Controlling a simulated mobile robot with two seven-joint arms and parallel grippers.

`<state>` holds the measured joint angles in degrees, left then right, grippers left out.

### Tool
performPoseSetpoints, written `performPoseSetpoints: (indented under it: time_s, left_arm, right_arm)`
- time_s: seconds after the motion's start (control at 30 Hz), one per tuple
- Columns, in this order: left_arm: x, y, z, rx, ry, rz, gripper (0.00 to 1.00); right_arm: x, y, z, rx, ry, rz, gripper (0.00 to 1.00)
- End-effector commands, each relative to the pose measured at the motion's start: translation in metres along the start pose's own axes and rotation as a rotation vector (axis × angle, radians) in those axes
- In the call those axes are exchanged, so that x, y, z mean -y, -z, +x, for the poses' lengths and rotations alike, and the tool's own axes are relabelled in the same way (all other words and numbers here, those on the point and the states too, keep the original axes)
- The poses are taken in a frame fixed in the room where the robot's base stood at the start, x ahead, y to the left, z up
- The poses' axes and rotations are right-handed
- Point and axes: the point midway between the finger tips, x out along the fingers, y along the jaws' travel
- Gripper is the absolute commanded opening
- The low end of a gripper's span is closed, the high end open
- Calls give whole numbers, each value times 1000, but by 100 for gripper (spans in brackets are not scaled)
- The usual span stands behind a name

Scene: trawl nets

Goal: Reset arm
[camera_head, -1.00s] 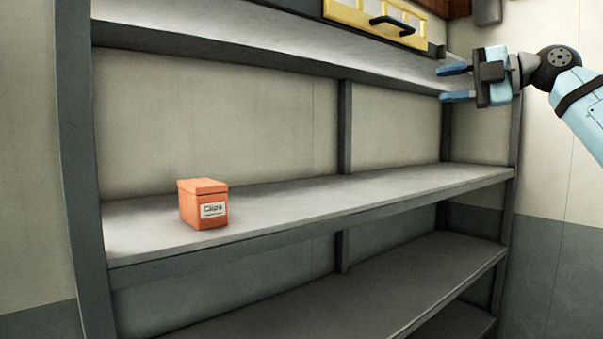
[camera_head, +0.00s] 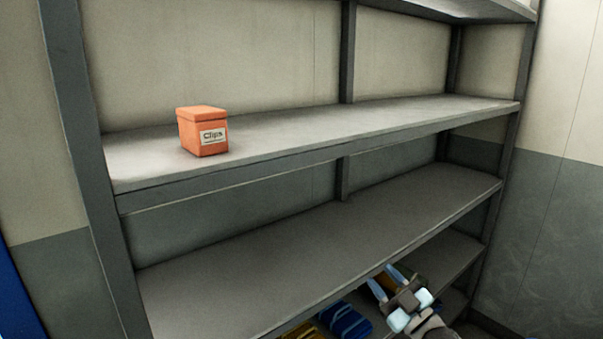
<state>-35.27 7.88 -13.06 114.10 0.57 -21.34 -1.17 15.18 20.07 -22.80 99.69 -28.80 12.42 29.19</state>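My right gripper (camera_head: 383,282) is low at the bottom right of the head view, in front of the lower shelves. Its two blue fingers are apart with nothing seen between them, so it is open. An orange box labelled "Clips" (camera_head: 190,134) sits upright on the middle shelf board (camera_head: 300,135), near its left end, well away from the gripper. My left gripper is not in view.
The grey shelf rack has an empty board (camera_head: 320,240) below the box. Lower down are a blue item (camera_head: 345,322) and a yellow item (camera_head: 303,332), partly cut off or hidden. A blue edge (camera_head: 15,300) shows at far left. Walls stand behind and to the right.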

Motion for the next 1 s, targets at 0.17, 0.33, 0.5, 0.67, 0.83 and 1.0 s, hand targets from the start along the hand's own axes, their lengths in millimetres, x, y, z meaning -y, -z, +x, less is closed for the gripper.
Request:
performPoseSetpoints:
  time_s: [0.17,0.33,0.5,0.67,0.83,1.0]
  left_arm:
    - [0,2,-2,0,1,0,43]
    - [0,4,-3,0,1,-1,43]
    - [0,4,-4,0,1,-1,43]
    - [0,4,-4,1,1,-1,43]
    - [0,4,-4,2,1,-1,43]
    - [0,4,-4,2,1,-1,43]
  right_arm:
    - [60,-51,-87,248,-99,147,39]
    - [119,-82,-179,512,-153,269,39]
    - [178,-91,-274,774,-164,383,39]
    - [216,-85,-339,949,-148,460,39]
    - [234,-79,-368,1028,-135,494,39]
    - [235,-79,-370,1035,-133,498,39]
